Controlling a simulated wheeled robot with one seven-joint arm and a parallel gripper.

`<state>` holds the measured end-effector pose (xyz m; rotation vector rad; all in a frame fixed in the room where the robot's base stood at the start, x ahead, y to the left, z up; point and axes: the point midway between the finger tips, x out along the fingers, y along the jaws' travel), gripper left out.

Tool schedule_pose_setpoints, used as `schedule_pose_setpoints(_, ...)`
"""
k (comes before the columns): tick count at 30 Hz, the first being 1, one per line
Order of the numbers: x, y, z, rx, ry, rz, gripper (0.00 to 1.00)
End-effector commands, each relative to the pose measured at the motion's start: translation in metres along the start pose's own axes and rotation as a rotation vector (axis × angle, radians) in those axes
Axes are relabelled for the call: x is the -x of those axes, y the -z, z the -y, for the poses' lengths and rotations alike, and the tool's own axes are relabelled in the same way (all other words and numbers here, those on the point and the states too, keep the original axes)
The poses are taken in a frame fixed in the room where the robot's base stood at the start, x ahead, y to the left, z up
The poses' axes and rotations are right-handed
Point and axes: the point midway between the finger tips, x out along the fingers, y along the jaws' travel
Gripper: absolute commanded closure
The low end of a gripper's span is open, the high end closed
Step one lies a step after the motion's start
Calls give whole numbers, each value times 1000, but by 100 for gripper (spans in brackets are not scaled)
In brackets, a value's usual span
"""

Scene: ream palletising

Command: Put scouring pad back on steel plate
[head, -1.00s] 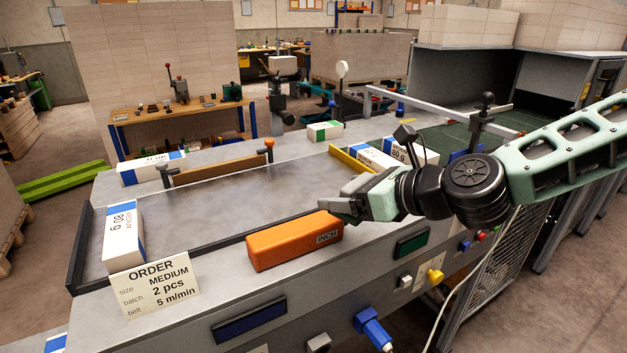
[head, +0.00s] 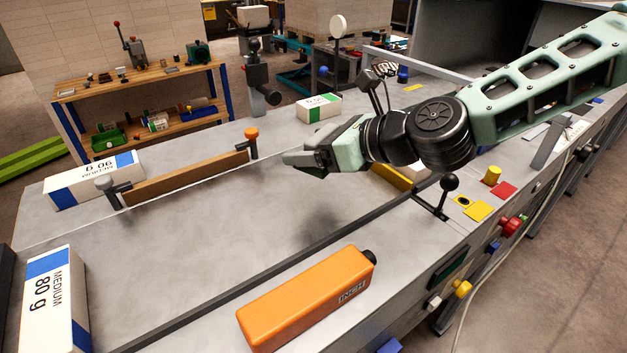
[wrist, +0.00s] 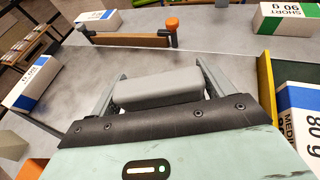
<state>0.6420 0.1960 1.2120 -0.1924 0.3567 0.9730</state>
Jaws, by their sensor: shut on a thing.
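My gripper (head: 292,161) is shut on a grey, block-shaped scouring pad (wrist: 158,88). The pad lies crosswise between both fingers in the wrist view. In the head view the gripper is held above the grey metal worktop (head: 225,235), with a soft shadow below it, and the pad is hard to make out against the fingers. The broad, smooth worktop looks like steel; I cannot pick out a separate steel plate.
A brown wooden bar (head: 185,179) with two posts stands beyond the gripper. An orange INCH box (head: 305,300) lies at the front edge. White-and-blue reams (head: 55,300) stand at left, a green-and-white one (head: 319,107) at back. A black-knobbed lever (head: 441,197) stands right. Mid-worktop is clear.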

Motion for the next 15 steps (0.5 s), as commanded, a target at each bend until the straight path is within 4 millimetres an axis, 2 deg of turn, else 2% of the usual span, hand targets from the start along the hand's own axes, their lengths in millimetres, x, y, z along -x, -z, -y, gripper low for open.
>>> schedule_pose_setpoints(3, -9, 21, -1, -4, -4, -2, 47)
schedule_pose_setpoints(15, -28, 67, -1, -4, -3, -2, 47)
